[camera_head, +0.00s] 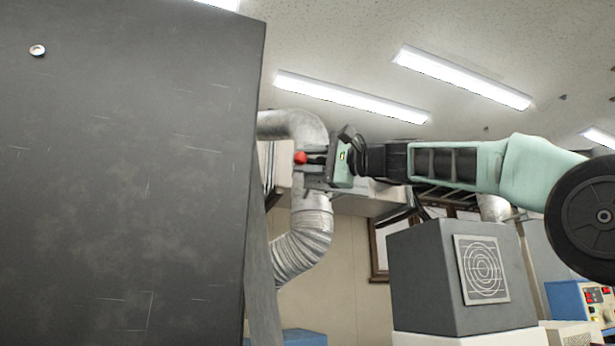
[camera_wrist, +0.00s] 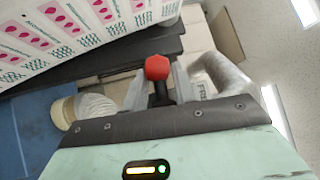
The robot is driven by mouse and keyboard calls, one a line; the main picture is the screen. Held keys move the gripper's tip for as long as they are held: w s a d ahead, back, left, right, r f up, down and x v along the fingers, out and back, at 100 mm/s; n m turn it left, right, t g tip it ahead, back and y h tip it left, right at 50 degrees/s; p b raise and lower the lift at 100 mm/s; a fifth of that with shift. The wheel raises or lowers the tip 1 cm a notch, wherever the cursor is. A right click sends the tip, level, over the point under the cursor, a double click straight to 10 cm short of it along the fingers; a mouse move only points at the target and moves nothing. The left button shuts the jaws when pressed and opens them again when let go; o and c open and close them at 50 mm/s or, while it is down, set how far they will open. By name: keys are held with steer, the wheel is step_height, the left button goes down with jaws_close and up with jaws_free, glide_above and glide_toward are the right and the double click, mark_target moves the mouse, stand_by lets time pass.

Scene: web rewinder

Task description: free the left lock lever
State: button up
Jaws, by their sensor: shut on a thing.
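A lock lever with a red ball knob (camera_wrist: 157,67) and a dark stem shows in the middle of the wrist view. The red knob also shows in the head view (camera_head: 300,158), just right of the big dark panel's edge. My gripper (camera_wrist: 158,92) has one grey finger on each side of the stem and is shut on the lever, with the knob sticking out past the fingers. In the head view my gripper (camera_head: 314,172) reaches in from the right. The lever's base and pivot are hidden, and I cannot tell its angle.
A large dark panel (camera_head: 125,170) fills the left of the head view. A silver duct (camera_head: 303,245) hangs behind my gripper. A grey box with a ringed plate (camera_head: 455,280) stands lower right. In the wrist view, a printed white web (camera_wrist: 75,35) lies beside a dark bar (camera_wrist: 125,55).

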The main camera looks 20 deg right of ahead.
steer(key=m+t+b, duration=0.1)
steer(key=b, duration=0.1)
steer(key=m+t+b, duration=0.1)
steer(key=m, duration=0.1)
steer(key=m+t+b, duration=0.1)
steer(key=b, duration=0.1)
steer(key=shift+d+r+m+t+b, duration=0.15)
steer(key=shift+r+m+t+b, duration=0.15)
steer(key=shift+m+t+b, duration=0.1)
steer(key=shift+d+r+m+t+h+b, duration=0.15)
steer(key=shift+r+m+t+h+b, duration=0.15)
steer(key=shift+m+t+h+b, duration=0.55)
steer(key=shift+d+r+m+t+h+b, duration=0.3)
steer(key=shift+m+t, duration=0.65)
steer(key=shift+m, duration=0.75)
steer(key=shift+d+r+m+t+h+b, duration=0.1)
steer(key=shift+r+m+t+h+b, duration=0.15)
steer(key=shift+m+t+h+b, duration=0.55)
steer(key=shift+c, duration=0.2)
steer(key=shift+r+m, duration=0.1)
steer(key=shift+m, duration=0.55)
